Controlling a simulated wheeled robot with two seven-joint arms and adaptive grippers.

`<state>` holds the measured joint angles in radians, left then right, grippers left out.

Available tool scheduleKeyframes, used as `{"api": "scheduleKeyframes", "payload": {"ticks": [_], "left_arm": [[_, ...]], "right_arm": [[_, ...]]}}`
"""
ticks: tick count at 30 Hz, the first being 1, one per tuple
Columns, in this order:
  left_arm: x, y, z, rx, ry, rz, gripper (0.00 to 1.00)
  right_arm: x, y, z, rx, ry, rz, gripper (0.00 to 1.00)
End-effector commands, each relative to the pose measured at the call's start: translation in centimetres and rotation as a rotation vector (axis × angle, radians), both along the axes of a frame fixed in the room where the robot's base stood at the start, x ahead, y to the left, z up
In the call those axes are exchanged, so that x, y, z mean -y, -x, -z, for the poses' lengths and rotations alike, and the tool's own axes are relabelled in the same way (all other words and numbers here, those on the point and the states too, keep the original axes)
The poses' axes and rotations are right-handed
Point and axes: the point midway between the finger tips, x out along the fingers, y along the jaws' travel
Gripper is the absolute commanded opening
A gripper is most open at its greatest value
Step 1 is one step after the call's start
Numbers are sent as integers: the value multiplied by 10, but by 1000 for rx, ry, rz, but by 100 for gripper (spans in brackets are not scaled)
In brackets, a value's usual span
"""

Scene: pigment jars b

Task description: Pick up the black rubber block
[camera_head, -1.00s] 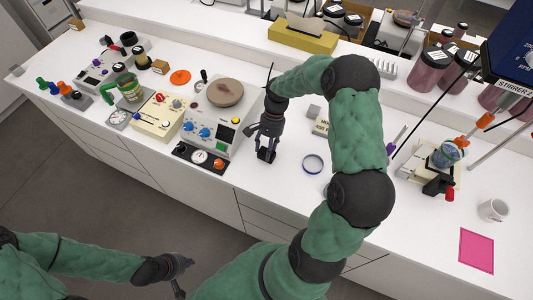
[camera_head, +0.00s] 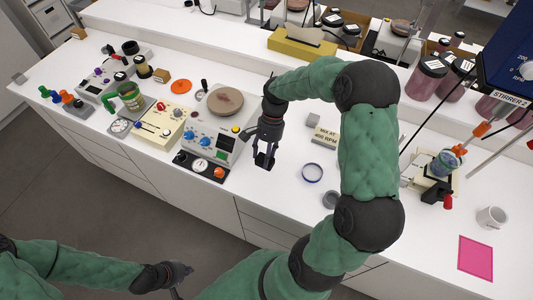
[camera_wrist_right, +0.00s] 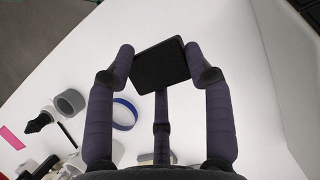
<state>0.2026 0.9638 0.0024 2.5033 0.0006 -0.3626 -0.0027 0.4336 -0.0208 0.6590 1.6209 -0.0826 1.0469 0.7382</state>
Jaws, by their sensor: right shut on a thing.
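The black rubber block (camera_wrist_right: 160,64) is a flat dark square between the fingers of my right gripper (camera_wrist_right: 163,68) in the right wrist view. The fingers press on its two sides and it sits slightly tilted. In the head view, my right gripper (camera_head: 264,160) points down over the white bench in front of the grey device with blue knobs. The block (camera_head: 264,163) shows there only as a small dark patch between the fingertips. Whether it touches the bench is hard to tell. My left gripper (camera_head: 178,280) is low at the bottom left, off the bench; its fingers are unclear.
A blue ring (camera_head: 312,172) and a grey ring-shaped piece (camera_head: 331,198) lie right of my right gripper. The knobbed device (camera_head: 212,140) and a small dark panel (camera_head: 202,166) stand to its left. A pink sheet (camera_head: 476,258) and a white mug (camera_head: 491,217) are at far right.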

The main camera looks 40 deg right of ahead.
Motion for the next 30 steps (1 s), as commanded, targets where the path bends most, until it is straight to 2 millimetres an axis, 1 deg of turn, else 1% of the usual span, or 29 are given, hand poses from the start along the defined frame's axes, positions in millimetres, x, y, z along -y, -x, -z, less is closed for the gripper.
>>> {"api": "scheduleKeyframes", "payload": {"ticks": [1, 3, 9, 15, 21, 30], "left_arm": [[0, 0, -4, 0, 0, 0, 0], [0, 0, -7, 0, 0, 0, 0], [0, 0, -11, 0, 0, 0, 0], [0, 0, -14, 0, 0, 0, 0], [0, 0, -15, 0, 0, 0, 0], [0, 0, -15, 0, 0, 0, 0]], "right_arm": [[-7, 6, -15, 6, 1, -3, 18], [-17, 15, -31, 6, 2, -3, 18], [-51, 45, -46, 3, 1, -3, 18], [-72, 63, -59, 3, 1, -2, 18], [-81, 71, -63, 2, 0, -1, 18], [-82, 72, -63, 0, 1, 0, 18]]}}
